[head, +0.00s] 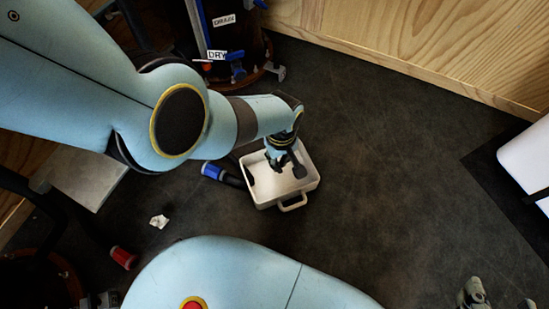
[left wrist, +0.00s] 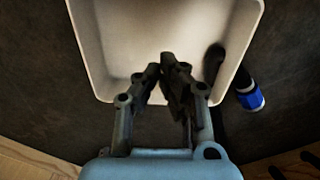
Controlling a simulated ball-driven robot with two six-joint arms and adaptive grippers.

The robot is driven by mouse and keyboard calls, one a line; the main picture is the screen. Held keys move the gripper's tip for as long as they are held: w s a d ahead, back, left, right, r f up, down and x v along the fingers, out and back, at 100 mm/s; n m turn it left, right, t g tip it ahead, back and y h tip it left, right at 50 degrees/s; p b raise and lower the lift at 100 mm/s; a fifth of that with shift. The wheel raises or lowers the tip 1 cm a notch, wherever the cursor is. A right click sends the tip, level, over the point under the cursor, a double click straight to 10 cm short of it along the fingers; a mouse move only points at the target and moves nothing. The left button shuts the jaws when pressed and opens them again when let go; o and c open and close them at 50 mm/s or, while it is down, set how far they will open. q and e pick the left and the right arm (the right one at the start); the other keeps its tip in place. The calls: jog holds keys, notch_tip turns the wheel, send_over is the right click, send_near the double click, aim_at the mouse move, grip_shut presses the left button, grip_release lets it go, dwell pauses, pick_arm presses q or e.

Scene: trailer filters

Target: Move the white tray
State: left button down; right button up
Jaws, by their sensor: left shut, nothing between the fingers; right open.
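The white tray (head: 273,188) stands on the dark floor near the middle of the head view, with a handle on its near side. My left gripper (head: 287,168) is over the tray's interior. In the left wrist view the tray (left wrist: 185,28) fills the top, and my left gripper (left wrist: 168,66) is shut and empty, its fingertips over the tray's inside. I cannot tell whether they touch it. My right gripper (head: 500,294) shows partly at the bottom right edge of the head view, open and far from the tray.
A black cylinder with a blue end (head: 212,171) lies against the tray's left side; its blue end also shows in the left wrist view (left wrist: 250,98). A red can (head: 123,257) and a crumpled white scrap (head: 159,221) lie left. Labelled barrels (head: 225,50) stand behind.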

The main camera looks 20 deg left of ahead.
aim_at(279, 176)
pick_arm(q)
jog(key=shift+f+b, duration=0.6)
jog(key=shift+f, duration=0.25)
jog(key=shift+f+b, duration=0.65)
jog(key=shift+f, duration=0.25)
pick_arm(e)
jog(key=w+a+r+n+t+y, duration=0.1)
jog(key=w+r+t, duration=0.35)
jog(key=r, duration=0.35)
jog(key=w+a+r+t+y, duration=0.1)
jog(key=w+r+t, duration=0.2)
jog(key=w+r, duration=0.4)
pick_arm(q)
jog(key=shift+f+b, duration=0.6)
jog(key=shift+f, duration=0.15)
jog(key=shift+w+a+b, duration=0.45)
jog(key=shift+w+a, duration=0.7)
jog(key=shift+a, duration=0.1)
jog(key=shift+w+a+r, duration=0.15)
jog(key=shift+w+a, duration=0.05)
jog(key=shift+w, duration=0.05)
pick_arm(e)
notch_tip(279, 176, up, 14)
jog(key=s+a+n+t+y, duration=0.1)
jog(key=n+t+y, duration=0.2)
jog(key=t, duration=0.3)
jog(key=shift+a+r+n+y, duration=0.15)
jog(key=shift+n+y, duration=0.15)
jog(key=shift+y, duration=0.4)
